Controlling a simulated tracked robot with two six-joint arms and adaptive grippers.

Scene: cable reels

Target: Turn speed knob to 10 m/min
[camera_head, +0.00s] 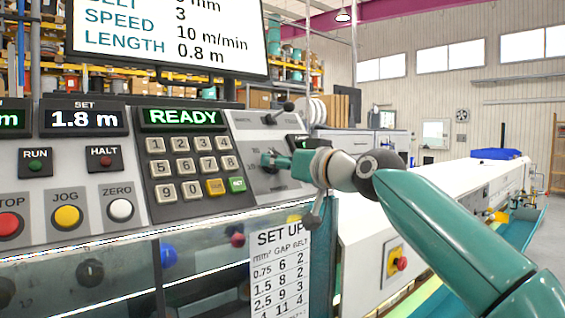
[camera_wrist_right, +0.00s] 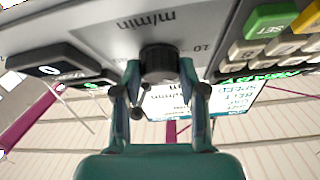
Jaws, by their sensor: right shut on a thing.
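The dark round speed knob (camera_wrist_right: 160,62) sits on the grey panel under an "m/min" label in the right wrist view, with a "10" mark beside it. Its pointer is not clear. My right gripper (camera_wrist_right: 160,72) has one teal finger on each side of the knob and is shut on it. In the head view my right gripper (camera_head: 276,161) reaches the panel right of the keypad and hides most of the knob. The screen (camera_head: 165,35) reads SPEED 10 m/min and LENGTH 0.8 m. My left gripper is not in view.
The keypad (camera_head: 195,165) lies left of the gripper under a READY display (camera_head: 180,118). JOG (camera_head: 68,216) and ZERO (camera_head: 120,209) buttons are at left. A SET UP sheet (camera_head: 280,270) hangs below.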

